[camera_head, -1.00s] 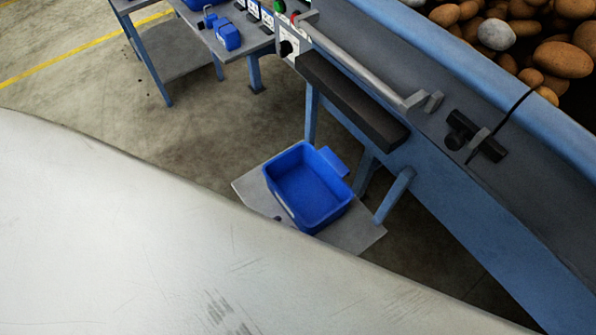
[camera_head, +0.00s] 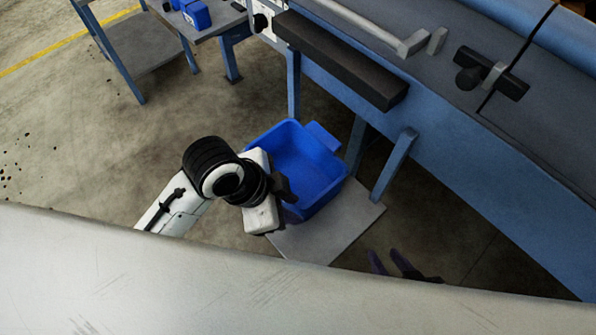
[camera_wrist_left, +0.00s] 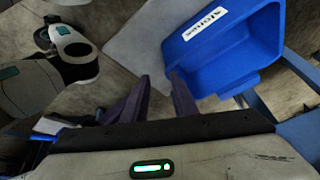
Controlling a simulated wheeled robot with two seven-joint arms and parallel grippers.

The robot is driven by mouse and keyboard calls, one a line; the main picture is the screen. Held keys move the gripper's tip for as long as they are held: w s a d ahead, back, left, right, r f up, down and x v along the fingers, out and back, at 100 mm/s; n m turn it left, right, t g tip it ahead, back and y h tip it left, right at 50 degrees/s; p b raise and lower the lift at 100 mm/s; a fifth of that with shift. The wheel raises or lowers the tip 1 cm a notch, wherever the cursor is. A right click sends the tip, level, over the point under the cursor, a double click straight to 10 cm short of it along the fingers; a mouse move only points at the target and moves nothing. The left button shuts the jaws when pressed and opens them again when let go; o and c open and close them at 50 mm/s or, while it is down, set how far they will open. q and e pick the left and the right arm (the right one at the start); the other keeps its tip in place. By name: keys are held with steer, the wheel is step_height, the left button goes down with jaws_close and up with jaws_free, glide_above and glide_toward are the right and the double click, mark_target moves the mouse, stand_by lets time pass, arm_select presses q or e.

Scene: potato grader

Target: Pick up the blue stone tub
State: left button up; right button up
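The blue tub (camera_head: 312,165) stands upright on a low grey shelf (camera_head: 325,225) under the machine; it looks empty. In the left wrist view the tub (camera_wrist_left: 225,50) is at upper right, with a white label on its wall. My left gripper (camera_head: 287,199) is at the tub's near left wall, partly hidden by its wrist. In the left wrist view its two purple fingers are apart with nothing held between them; one fingertip overlaps the tub's edge, contact unclear. My right gripper (camera_head: 385,257) shows only its fingers, apart and empty, low in the picture, right of the shelf.
The blue machine frame (camera_head: 470,165) rises behind and right of the tub, with a dark bar (camera_head: 340,60) overhanging. Blue legs (camera_head: 393,165) stand close to the tub's right. A side table (camera_head: 215,20) is at upper left. The floor on the left is clear.

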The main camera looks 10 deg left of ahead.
arm_select(q)
steer(key=w+a+r+m+g+y, duration=0.2)
steer(key=w+a+m+y, duration=0.25)
steer(key=w+m, duration=0.6)
steer(key=shift+m+h, duration=0.35)
steer(key=shift+m, duration=0.3)
steer(key=f+b, duration=0.1)
steer(key=f, duration=0.2)
steer(key=s+a+f+b, duration=0.1)
steer(key=f, duration=0.2)
steer(key=s+f, duration=0.1)
steer(key=f, duration=0.3)
steer(key=shift+a+b, duration=0.2)
steer(key=shift+b, duration=0.2)
steer(key=shift+r, duration=0.1)
jaws_close()
